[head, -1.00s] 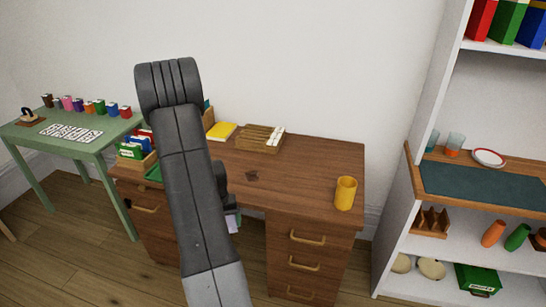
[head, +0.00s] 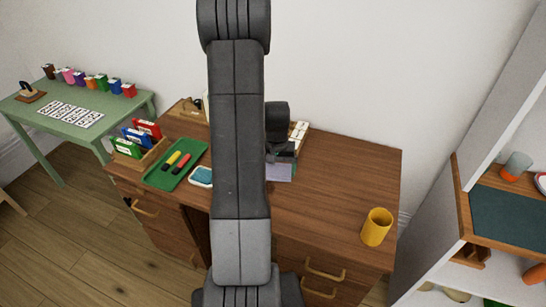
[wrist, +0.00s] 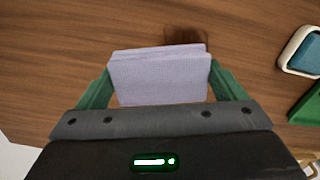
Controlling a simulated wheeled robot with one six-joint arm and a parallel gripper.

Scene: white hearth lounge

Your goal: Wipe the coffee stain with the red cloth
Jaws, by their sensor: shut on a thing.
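My gripper (wrist: 158,82) is shut on a folded pale lilac cloth (wrist: 158,78), with a green finger at each side of it. In the head view my gripper (head: 280,156) and the cloth (head: 280,172) are over the middle of the brown desk (head: 325,190). I cannot tell whether the cloth touches the desktop. The dark brown coffee stain (wrist: 186,34) shows just beyond the cloth's top edge in the wrist view, partly covered by it. My arm hides the stain in the head view. No red cloth is in view.
A green tray (head: 158,182) with markers, a blue pad in a white dish (head: 201,176) and a box of coloured cards (head: 140,140) stand on the desk's left. A yellow cup (head: 376,228) stands at right. The desktop between is clear.

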